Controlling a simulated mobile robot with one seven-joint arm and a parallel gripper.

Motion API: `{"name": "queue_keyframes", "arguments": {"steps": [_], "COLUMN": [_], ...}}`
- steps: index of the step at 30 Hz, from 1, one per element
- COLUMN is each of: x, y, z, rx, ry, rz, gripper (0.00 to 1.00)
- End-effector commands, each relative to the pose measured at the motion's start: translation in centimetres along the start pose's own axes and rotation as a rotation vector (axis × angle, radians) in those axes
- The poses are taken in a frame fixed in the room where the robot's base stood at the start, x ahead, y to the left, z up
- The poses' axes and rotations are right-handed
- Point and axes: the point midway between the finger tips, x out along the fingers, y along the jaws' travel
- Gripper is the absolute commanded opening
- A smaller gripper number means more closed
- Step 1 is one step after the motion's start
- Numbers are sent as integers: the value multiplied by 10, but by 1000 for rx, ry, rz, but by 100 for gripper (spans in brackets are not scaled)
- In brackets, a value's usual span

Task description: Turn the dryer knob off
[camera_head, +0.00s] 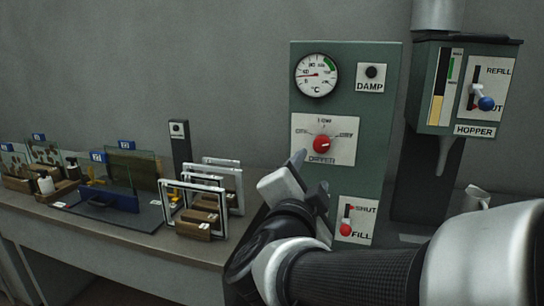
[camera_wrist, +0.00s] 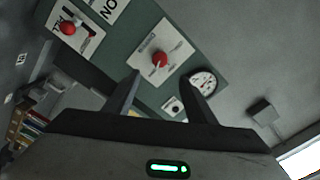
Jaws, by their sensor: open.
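The dryer knob (camera_head: 322,145) is a red round knob on a white plate on the green panel (camera_head: 373,165). The print around it is small, and I cannot tell which mark it points at. It also shows in the wrist view (camera_wrist: 160,60), beyond and roughly between my fingertips. My gripper (camera_head: 308,172) is open and empty, in front of the panel and just below the knob in the head view. Its two fingers (camera_wrist: 162,82) stand apart in the wrist view, and neither appears to touch the knob.
A gauge (camera_head: 316,75) and a DAMP lamp (camera_head: 371,72) sit above the knob. A red-ended FILL lever (camera_head: 346,228) is below, close to my arm. A hopper with a blue-ended lever (camera_head: 487,103) stands right. Frames (camera_head: 205,200) and glass panes crowd the bench left.

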Motion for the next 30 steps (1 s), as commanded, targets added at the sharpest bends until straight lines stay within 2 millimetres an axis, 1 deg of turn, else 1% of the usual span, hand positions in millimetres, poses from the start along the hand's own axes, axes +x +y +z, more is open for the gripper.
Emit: {"name": "queue_keyframes", "arguments": {"steps": [5, 18, 21, 25, 30], "x": [22, 118, 137, 156, 170], "y": [1, 2, 1, 0, 0], "z": [-1, -2, -2, -2, -2], "rx": [0, -1, -1, -1, -1], "ry": [6, 5, 4, 3, 3], "rz": [3, 2, 1, 1, 0], "gripper": [50, 50, 50, 50, 50]}}
